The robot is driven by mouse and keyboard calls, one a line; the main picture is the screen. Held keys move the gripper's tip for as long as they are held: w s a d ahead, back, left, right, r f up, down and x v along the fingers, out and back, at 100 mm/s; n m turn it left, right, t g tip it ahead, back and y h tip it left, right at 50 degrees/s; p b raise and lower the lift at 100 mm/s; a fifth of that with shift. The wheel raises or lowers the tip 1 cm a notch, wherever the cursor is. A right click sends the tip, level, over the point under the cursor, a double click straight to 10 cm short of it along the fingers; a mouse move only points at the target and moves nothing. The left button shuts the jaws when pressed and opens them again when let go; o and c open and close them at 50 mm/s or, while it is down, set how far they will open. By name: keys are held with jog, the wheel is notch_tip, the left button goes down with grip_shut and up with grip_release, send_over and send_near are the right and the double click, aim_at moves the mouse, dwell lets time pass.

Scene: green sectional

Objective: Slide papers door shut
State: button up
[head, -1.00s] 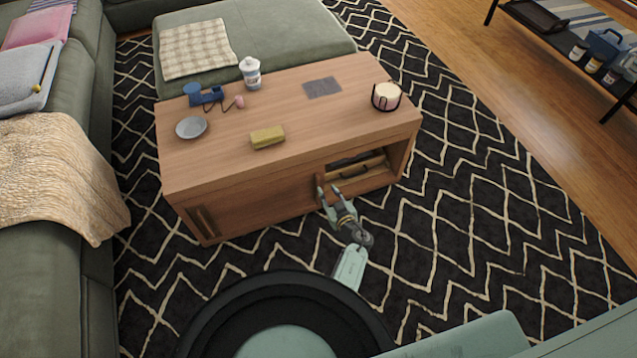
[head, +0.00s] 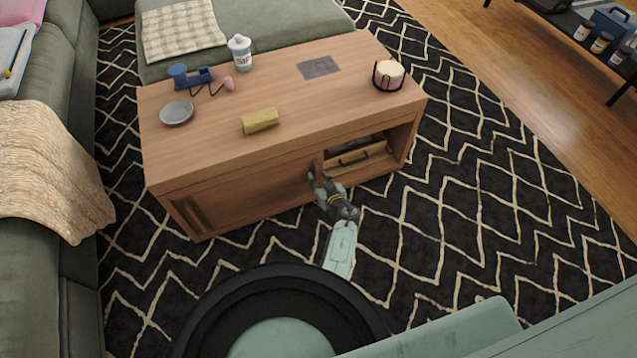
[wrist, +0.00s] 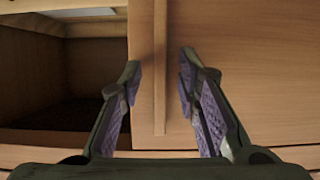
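The wooden coffee table (head: 215,150) has a sliding door panel (head: 255,195) across the left and middle of its front. The open compartment is at the right in the head view. My gripper (head: 318,175) is at the door's edge beside this opening. In the wrist view my gripper (wrist: 160,85) is open, with one finger on each side of a vertical wooden strip (wrist: 160,65) on the door. A gap shows between each finger and the strip. The door panel (wrist: 250,80) fills the right of the wrist view, and the dark opening (wrist: 65,80) is at the left.
A wooden box or drawer with a dark handle (head: 357,158) sits inside the compartment. Patterned rug (head: 460,220) lies clear to the right.

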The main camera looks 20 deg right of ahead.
jog(key=shift+w+f, duration=0.15)
jog(key=shift+w, duration=0.2)
grip_shut()
dwell(0.8)
